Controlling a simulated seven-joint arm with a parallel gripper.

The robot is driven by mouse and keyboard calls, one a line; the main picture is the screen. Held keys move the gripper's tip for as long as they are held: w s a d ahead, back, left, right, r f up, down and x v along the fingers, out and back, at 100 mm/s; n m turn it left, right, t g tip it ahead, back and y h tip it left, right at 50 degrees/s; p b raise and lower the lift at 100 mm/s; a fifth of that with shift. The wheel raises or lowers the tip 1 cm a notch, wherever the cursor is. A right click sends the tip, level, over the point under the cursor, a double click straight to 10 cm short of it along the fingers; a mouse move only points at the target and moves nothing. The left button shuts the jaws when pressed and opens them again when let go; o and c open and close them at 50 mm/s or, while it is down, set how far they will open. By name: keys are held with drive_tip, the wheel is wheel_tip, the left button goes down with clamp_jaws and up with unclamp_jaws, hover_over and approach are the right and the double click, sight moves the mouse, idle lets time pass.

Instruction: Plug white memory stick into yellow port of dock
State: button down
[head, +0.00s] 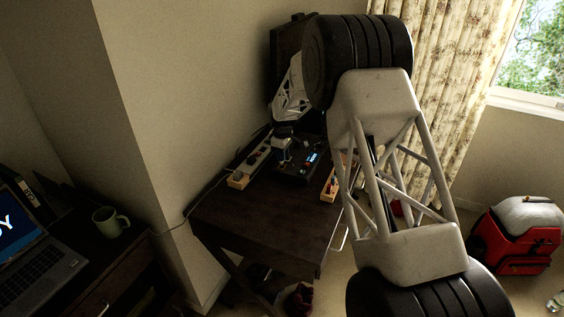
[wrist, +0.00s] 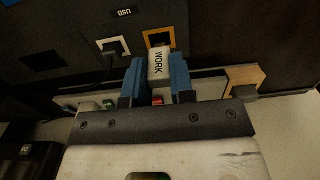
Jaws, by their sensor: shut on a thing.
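My gripper (wrist: 159,82) has blue fingers, shut on the white memory stick (wrist: 158,64) marked WORK. The stick's far end overlaps the lower part of the yellow-framed port (wrist: 148,40) on the dark dock (wrist: 215,42). I cannot tell whether its tip is inside the port or just in front of it. A white-framed port (wrist: 127,42) to the left has a black plug in it. In the head view the dock (head: 298,168) lies on the desk, with my gripper (head: 284,143) at its back left. The stick is not clear there.
The dark desk (head: 265,215) has free room in front. A power strip (head: 240,180) lies left of the dock and a wooden-ended strip (head: 328,188) right of it. The wall stands close on the left. A green mug (head: 110,221) and laptop (head: 40,265) are on another desk.

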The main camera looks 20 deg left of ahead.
idle(0.3)
drive_tip(key=shift+f, duration=1.75)
drive_tip(key=shift+f, duration=0.1)
drive_tip(key=c, duration=1)
unclamp_jaws()
wheel_tip(320, 180, up, 12)
drive_tip(key=shift+r, duration=0.1)
